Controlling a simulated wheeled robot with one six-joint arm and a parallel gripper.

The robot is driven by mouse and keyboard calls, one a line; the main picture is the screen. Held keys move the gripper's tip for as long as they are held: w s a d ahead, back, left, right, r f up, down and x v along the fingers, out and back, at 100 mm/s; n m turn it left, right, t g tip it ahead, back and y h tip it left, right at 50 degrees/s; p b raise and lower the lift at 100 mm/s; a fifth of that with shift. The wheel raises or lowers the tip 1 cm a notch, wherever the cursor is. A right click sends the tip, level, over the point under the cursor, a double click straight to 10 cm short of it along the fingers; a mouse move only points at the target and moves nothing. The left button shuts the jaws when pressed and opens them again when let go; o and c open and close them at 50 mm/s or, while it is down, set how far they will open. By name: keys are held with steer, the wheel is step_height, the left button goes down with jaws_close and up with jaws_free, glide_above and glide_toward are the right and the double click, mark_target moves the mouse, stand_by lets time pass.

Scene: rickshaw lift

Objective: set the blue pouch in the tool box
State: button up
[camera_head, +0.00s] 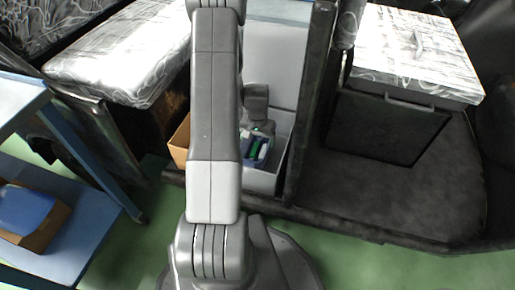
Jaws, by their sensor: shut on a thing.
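My gripper (257,134) is low in the middle of the view, partly hidden behind my arm. It is shut on a small dark blue thing (250,150), which appears to be the blue pouch. Green and whitish bits show beside it, too small to tell apart. Below and around it is an open pale grey box (262,181), which appears to be the tool box. The pouch is over or inside its opening; I cannot tell whether it touches the bottom. My arm hides the box's left side.
A cardboard box (180,142) stands left of the grey box. A blue shelf unit (62,235) at the left holds a carton with a blue thing (24,208). A dark vehicle frame (310,100) rises close on the right. The green floor (125,245) is clear in front.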

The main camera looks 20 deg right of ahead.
mark_target(258, 150)
steer(key=shift+f+b, duration=0.4)
steer(key=shift+f, duration=1.05)
steer(key=shift+f, duration=0.1)
steer(key=o, duration=0.8)
steer(key=shift+o, duration=0.2)
step_height(258, 150, up, 12)
steer(key=p, duration=0.4)
